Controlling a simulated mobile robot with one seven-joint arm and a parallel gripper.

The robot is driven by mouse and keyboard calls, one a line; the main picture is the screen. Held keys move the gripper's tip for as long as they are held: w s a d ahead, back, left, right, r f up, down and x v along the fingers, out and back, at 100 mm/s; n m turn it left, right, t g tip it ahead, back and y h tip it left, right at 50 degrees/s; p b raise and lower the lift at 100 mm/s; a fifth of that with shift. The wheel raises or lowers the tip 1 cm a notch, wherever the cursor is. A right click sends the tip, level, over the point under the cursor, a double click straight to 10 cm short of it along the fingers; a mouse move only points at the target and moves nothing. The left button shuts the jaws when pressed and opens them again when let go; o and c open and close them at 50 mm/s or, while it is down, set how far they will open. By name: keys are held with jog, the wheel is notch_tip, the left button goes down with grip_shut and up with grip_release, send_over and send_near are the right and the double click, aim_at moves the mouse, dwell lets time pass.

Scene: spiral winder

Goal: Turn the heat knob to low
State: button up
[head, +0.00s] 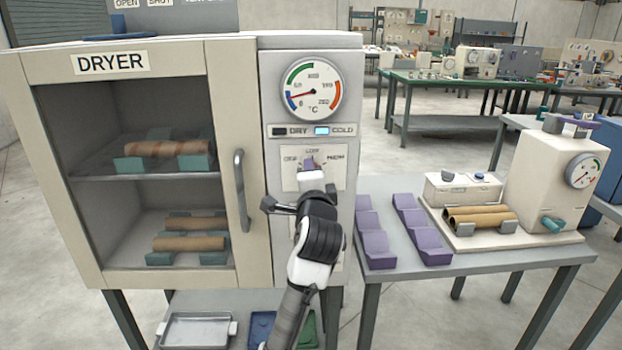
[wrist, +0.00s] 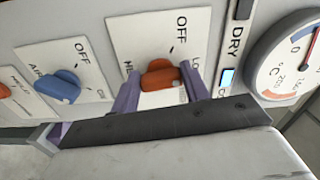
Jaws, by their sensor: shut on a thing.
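The heat knob (wrist: 160,77) is orange-red and sits on a white label plate (wrist: 132,32) on the dryer's front panel. In the wrist view the plate shows OFF, and parts of two more labels beginning LO and ME. My gripper (wrist: 160,84) has its purple fingers on either side of the knob and is shut on it. The knob's exact pointing is hard to tell, as the fingers and gripper body cover part of it. In the head view my gripper (head: 312,166) is at the plate below the dial and hides the knob.
The temperature dial (head: 313,89) is above, its needle towards the low left. The COLD lamp (head: 322,131) is lit. A blue knob (wrist: 58,86) is beside the heat knob. The dryer door handle (head: 242,190) is left of my gripper. A table (head: 480,262) stands right.

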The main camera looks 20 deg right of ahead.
jog(key=shift+m, duration=0.5)
jog(key=o, duration=1)
jog(key=b+v, duration=0.3)
jog(key=v, duration=1.1)
jog(key=shift+w+r, duration=0.1)
